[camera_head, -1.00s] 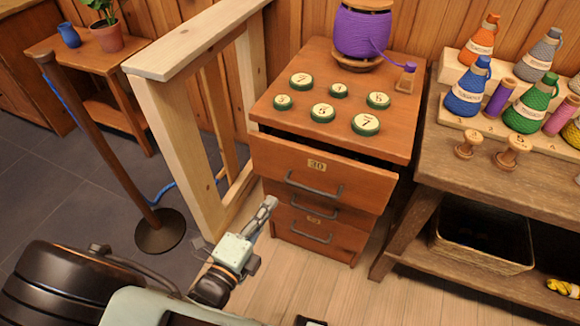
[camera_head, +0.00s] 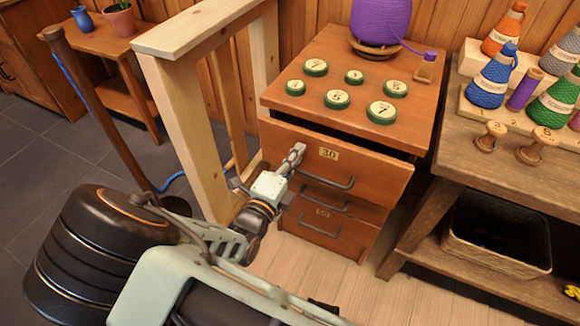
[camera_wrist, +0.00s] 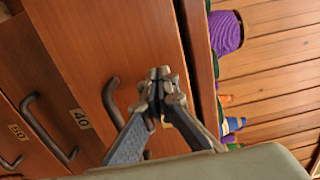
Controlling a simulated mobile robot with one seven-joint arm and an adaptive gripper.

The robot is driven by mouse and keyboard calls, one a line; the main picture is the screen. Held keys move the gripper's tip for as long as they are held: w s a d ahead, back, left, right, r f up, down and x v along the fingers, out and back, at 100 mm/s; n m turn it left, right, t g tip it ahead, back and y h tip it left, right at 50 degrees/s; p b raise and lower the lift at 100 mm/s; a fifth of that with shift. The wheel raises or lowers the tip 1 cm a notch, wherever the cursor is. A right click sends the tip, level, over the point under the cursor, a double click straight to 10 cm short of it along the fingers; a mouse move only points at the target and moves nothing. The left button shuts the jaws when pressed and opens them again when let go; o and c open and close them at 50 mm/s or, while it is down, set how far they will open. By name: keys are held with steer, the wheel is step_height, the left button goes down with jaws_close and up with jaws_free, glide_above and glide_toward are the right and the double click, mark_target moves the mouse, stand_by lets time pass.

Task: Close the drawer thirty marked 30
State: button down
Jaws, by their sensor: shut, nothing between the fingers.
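The drawer marked 30 (camera_head: 380,171) is the top drawer of a wooden cabinet and stands partly pulled out. A dark gap shows behind its front's upper edge. Its label (camera_head: 328,153) and dark bar handle (camera_head: 326,179) face me. My gripper (camera_head: 298,150) is shut and empty, left of the label at the drawer front. In the wrist view my gripper (camera_wrist: 160,75) overlaps the drawer front (camera_wrist: 105,40) and covers part of a label; the drawer's handle (camera_wrist: 109,100) shows beside the fingers. I cannot tell whether the fingertips touch the front.
Below are a drawer marked 40 (camera_wrist: 80,118) and one marked 50 (camera_head: 322,212). Numbered round discs (camera_head: 337,99) and a purple spool (camera_head: 380,20) stand on the cabinet top. A wooden railing (camera_head: 165,110) stands left; a workbench (camera_head: 475,165) stands right.

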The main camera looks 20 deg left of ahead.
mark_target(304, 143)
steer(key=shift+w, duration=0.25)
steer(key=shift+w+r, duration=0.1)
steer(key=shift+w, duration=0.05)
steer(key=w+p, duration=0.1)
steer(key=w, duration=0.1)
steer(key=w+p, duration=0.2)
steer(key=shift+d+r, duration=0.1)
steer(key=shift+d, duration=0.1)
steer(key=shift+w+p, duration=0.35)
steer(key=shift+w, duration=0.05)
